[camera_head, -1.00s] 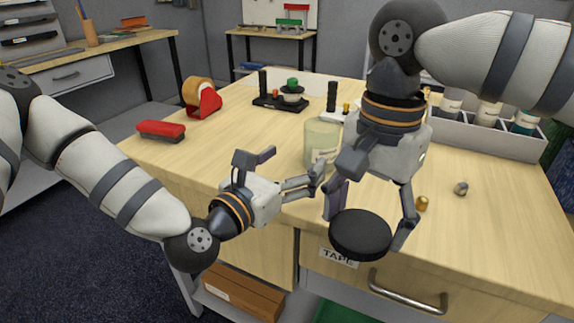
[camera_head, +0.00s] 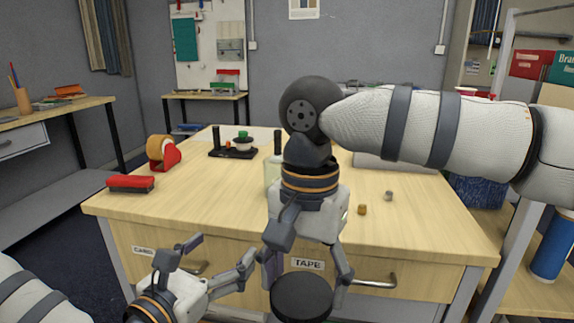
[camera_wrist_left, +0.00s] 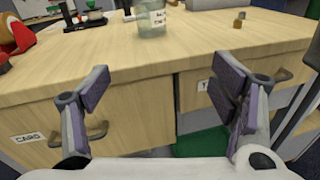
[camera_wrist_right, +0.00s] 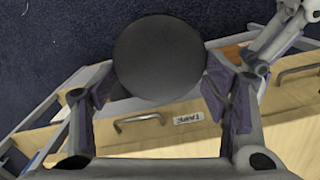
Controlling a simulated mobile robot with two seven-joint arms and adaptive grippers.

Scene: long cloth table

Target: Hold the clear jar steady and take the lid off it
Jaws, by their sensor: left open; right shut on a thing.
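The clear jar (camera_head: 272,176) stands upright on the wooden table, open at the top in the left wrist view (camera_wrist_left: 152,20). In the head view my right arm hides part of it. My right gripper (camera_head: 304,282) is shut on the round black lid (camera_head: 301,298) and holds it in front of the table, apart from the jar. The lid also shows between the fingers in the right wrist view (camera_wrist_right: 158,58). My left gripper (camera_head: 222,252) is open and empty in front of the table's drawers, below and in front of the jar.
A red stapler-like block (camera_head: 130,183) and a tape dispenser (camera_head: 163,153) are at the table's left. A black tray (camera_head: 232,153) with small items stands behind. Small brass (camera_head: 362,210) and grey (camera_head: 389,196) pieces lie at right. The front middle of the tabletop is mostly clear.

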